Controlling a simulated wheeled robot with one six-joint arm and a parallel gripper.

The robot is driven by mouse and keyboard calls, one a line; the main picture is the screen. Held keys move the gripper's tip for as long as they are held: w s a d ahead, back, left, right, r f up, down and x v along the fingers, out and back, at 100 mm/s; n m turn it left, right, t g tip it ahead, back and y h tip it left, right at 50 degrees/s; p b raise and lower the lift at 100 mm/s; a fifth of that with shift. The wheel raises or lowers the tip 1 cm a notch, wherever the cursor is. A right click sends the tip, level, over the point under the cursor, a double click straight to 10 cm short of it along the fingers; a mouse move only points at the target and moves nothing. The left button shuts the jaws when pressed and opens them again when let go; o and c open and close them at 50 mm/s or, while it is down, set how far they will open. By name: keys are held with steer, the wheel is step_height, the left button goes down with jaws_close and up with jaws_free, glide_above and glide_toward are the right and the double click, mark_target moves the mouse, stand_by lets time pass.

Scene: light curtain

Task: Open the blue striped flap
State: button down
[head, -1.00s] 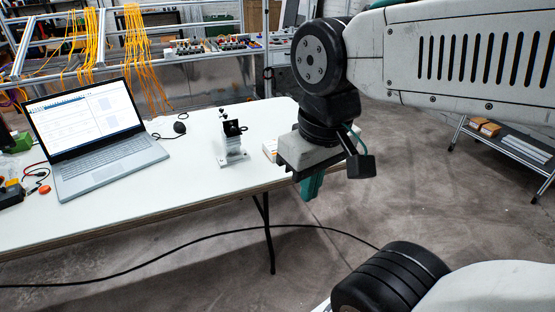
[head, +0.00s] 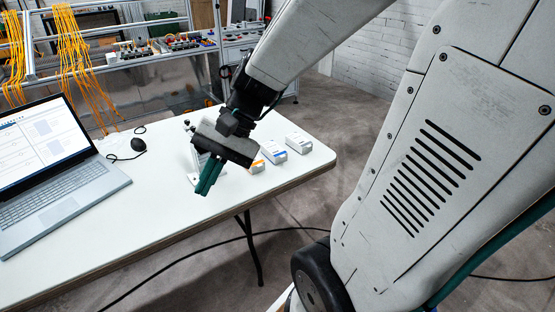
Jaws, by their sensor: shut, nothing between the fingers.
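My gripper (head: 206,188) hangs over the white table with its green fingers together, pointing down and slightly left. It is shut and holds nothing. Small pale boxes stand just right of it: a partly hidden one with an orange mark (head: 257,166), one in the middle (head: 273,153), and one at the far right (head: 299,144). My gripper is left of these boxes and appears apart from them. I cannot clearly make out a blue striped flap; the boxes' markings are too small to tell for sure.
A small device (head: 190,168) stands behind my gripper, partly hidden. An open laptop (head: 62,205) and a black mouse-like object (head: 138,144) are at the left of the table (head: 135,220). The table's front is clear. A black cable (head: 180,258) runs across the floor.

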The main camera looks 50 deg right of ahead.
steer(key=w+d+f+m+t, duration=0.4)
steer(key=w+d+m+t, duration=0.25)
steer(key=d+m, duration=0.2)
steer(key=w+d+f+m+t, duration=0.4)
steer(key=w+d+m+t, duration=0.1)
steer(key=w+d+m, duration=0.3)
steer(key=m+t+h, duration=0.2)
steer(key=m+h, duration=0.9)
steer(key=m, duration=0.3)
glide_toward(282, 159)
steer(key=x, duration=0.6)
steer(key=shift+w+a, duration=0.1)
steer(key=shift+w, duration=0.05)
steer(key=shift+g, duration=0.25)
